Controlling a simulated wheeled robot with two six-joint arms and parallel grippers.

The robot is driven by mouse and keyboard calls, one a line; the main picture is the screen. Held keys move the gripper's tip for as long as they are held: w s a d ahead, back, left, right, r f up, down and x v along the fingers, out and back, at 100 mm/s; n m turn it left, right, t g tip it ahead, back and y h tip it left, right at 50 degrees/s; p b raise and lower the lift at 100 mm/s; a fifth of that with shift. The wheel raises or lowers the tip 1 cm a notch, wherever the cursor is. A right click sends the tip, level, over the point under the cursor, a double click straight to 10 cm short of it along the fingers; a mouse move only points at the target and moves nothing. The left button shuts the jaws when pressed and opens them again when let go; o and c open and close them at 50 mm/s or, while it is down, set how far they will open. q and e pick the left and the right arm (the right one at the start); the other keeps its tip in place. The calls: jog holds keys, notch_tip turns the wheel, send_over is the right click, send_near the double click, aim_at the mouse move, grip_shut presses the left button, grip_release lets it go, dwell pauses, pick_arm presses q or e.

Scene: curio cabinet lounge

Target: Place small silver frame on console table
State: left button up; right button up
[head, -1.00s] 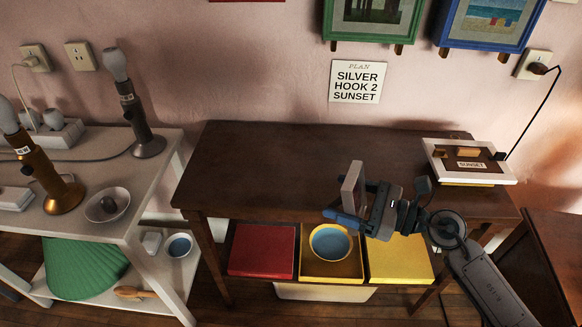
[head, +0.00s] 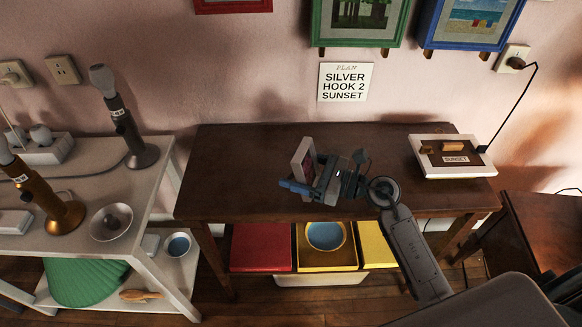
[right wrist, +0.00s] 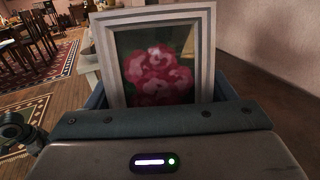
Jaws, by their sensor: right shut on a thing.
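The small silver frame (head: 302,160) is held upright in my right gripper (head: 307,180), above the dark wooden console table (head: 240,165). I cannot tell whether its lower edge touches the tabletop. In the right wrist view the frame (right wrist: 204,60) shows a silver-white border around a picture of pink flowers, and its lower part is hidden by the gripper (right wrist: 155,118). My right gripper is shut on the frame. My left gripper is not in view.
The tabletop's left part is clear. A plan card (head: 345,82) hangs on the wall. Below are a red box (head: 262,248) and a yellow box holding a blue bowl (head: 325,236). A white lamp table (head: 85,195) stands left.

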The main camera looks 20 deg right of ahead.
jog(key=w, duration=0.1)
jog(key=w+a, duration=0.1)
jog(key=w, duration=0.1)
jog(key=shift+f, duration=0.15)
jog(key=shift+w+f, duration=0.15)
jog(key=shift+w, duration=0.1)
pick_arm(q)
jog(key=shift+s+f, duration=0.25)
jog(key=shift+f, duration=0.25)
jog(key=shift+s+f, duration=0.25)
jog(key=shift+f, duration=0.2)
pick_arm(e)
jog(key=shift+s+f, duration=0.1)
jog(key=shift+f, duration=1.55)
jog(key=shift+f, duration=0.15)
jog(key=o, duration=0.9)
jog(key=shift+c, duration=0.2)
jog(key=shift+o, duration=1.1)
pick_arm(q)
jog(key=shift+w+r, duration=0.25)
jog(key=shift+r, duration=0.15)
